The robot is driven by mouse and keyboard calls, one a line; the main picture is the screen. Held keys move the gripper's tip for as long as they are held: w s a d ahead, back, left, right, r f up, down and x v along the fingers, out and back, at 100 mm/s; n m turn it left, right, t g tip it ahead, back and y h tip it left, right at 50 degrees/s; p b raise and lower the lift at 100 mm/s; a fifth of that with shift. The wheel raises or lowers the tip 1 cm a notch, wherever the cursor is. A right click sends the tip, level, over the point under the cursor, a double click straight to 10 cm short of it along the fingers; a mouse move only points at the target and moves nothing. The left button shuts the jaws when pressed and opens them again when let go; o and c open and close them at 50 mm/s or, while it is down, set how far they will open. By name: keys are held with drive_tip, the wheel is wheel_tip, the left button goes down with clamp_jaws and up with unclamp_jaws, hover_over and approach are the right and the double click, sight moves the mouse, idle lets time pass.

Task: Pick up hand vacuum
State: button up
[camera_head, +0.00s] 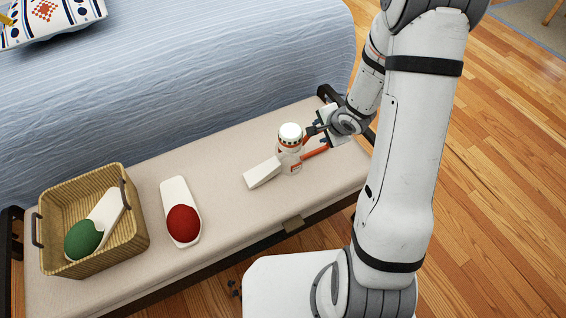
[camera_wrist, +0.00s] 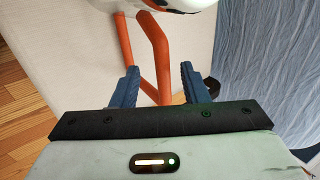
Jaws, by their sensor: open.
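The hand vacuum, with a white body (camera_head: 290,136), a white nozzle and an orange handle, rests on the beige bench toward its right end. My gripper (camera_head: 316,141) is at the handle side, to the right of the body. In the wrist view the orange handle (camera_wrist: 160,50) extends between the two blue fingers of my gripper (camera_wrist: 158,82). The fingers are open, with visible gaps beside the handle. The white body (camera_wrist: 180,4) is cut off at the top edge there.
A white object with a red dome (camera_head: 183,224) lies mid-bench. A wicker basket (camera_head: 127,247) at the left holds a white and green object (camera_head: 84,240). A blue-covered bed (camera_head: 200,80) borders the bench behind. Bare bench cushion (camera_head: 222,205) lies left of the nozzle.

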drive_tip(key=b+x, duration=0.3)
drive_tip(key=x, duration=0.1)
drive_tip(key=shift+f, duration=0.15)
drive_tip(key=shift+w+a+f, duration=0.15)
drive_tip(key=shift+w+f, duration=0.05)
drive_tip(key=shift+w, duration=0.1)
clamp_jaws()
idle(1.1)
